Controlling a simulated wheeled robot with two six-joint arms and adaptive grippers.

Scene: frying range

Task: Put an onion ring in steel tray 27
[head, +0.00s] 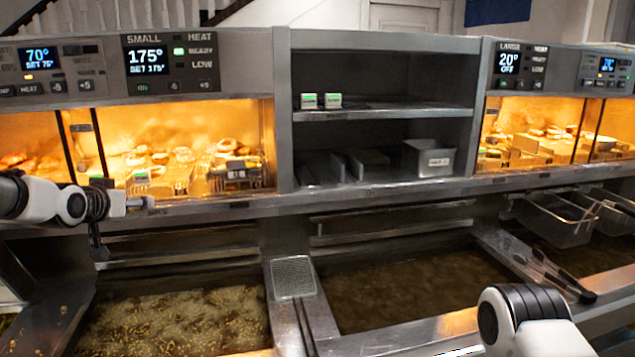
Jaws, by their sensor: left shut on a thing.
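My left gripper (97,218) hangs at the left, in front of the lit left warming cabinet and above the rail behind the left fryer. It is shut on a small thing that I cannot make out. Fried pieces (226,146), some perhaps onion rings, lie in the left warming cabinet (197,112). A small steel tray (430,160) with a white label stands on the lower middle shelf; its number is too small to read. My right arm shows at the lower right, but its gripper is not in view.
The left fryer (170,318) holds oil with many bits; the middle fryer (410,290) shows dark oil. Tongs (550,272) lie on the divider at the right. Wire baskets (560,222) hang at the right. The upper shelf (385,112) is mostly bare.

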